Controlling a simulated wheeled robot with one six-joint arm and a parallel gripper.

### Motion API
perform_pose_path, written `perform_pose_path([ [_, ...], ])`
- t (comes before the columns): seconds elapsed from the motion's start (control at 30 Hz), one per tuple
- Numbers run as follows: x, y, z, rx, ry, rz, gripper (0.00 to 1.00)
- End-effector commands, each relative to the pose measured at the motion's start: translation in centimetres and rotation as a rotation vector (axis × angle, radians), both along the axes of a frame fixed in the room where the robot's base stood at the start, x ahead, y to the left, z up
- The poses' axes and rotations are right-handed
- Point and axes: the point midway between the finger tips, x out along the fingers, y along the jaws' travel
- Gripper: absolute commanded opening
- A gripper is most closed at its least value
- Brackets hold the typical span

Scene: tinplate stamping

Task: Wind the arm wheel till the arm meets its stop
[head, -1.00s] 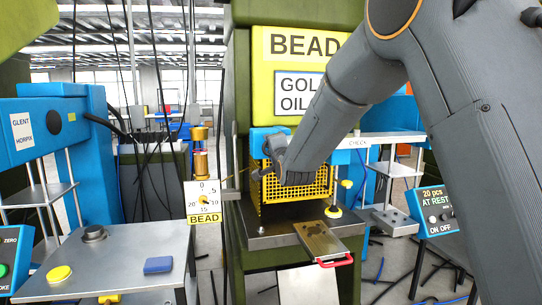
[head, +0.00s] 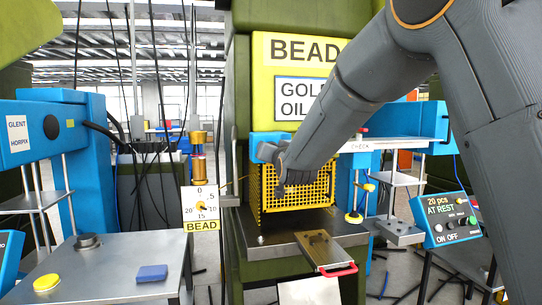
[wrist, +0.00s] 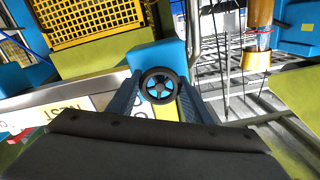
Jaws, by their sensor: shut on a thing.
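The arm wheel (wrist: 146,84) is a small black spoked wheel in front of a blue block (wrist: 152,57). My gripper (wrist: 161,92) is shut on the wheel, with one finger on each side of it. My wrist hides the wheel there. The arm's stop cannot be made out.
A white BEAD dial (head: 200,203) hangs left of the press. A steel plate with a red handle (head: 338,271) juts out in front. A steel table (head: 110,275) with a blue block stands left. A control box (head: 447,220) reading AT REST stands right.

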Motion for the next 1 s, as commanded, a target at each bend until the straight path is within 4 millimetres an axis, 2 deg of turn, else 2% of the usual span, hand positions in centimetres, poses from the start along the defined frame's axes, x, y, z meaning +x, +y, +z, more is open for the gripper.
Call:
perform_pose_path([
  [1.0, -0.01, -0.05, -0.33, -0.930, -0.262, 0.001, 0.23],
])
